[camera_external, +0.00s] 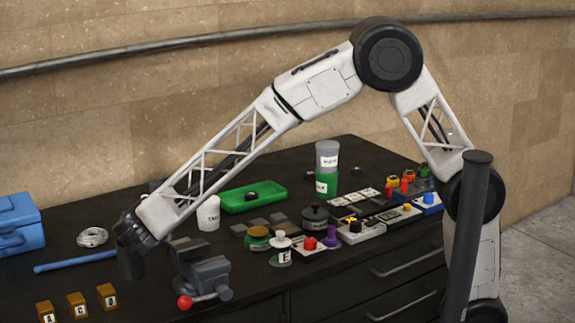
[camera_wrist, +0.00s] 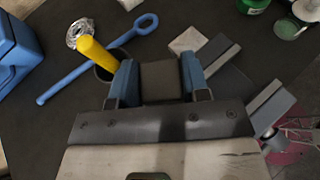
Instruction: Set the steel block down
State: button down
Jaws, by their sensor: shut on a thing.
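The steel block (camera_wrist: 160,82) is a dark grey block in the wrist view, held between the two blue fingers of my gripper (camera_wrist: 160,80). The fingers press on its left and right sides. In the external view my gripper (camera_external: 131,258) points down at the left part of the dark table, just left of the vise (camera_external: 203,268). The block cannot be made out in that view. How far its underside is from the table cannot be told.
A yellow handle (camera_wrist: 92,54) rises beside the left finger. A blue rod (camera_external: 75,262) and a blue box (camera_external: 18,225) lie left. Several small lettered blocks (camera_external: 77,304) stand in front. A green tray (camera_external: 253,196) and several jars stand to the right. Dark table shows between them.

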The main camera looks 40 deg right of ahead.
jog(key=s+a+f+n+t+y, duration=0.1)
jog(key=s+a+n+y, duration=0.1)
jog(key=a, duration=0.3)
jog(key=shift+s+n+y, duration=0.3)
jog(key=shift+s+y, duration=0.1)
jog(key=shift+s, duration=0.1)
jog(key=shift+a+f, duration=0.1)
jog(key=shift+f, duration=0.15)
notch_tip(320, 180, down, 6)
dwell(0.4)
jog(key=shift+f, duration=1.9)
jog(key=c, duration=0.6)
grip_release()
jog(key=shift+f, duration=0.15)
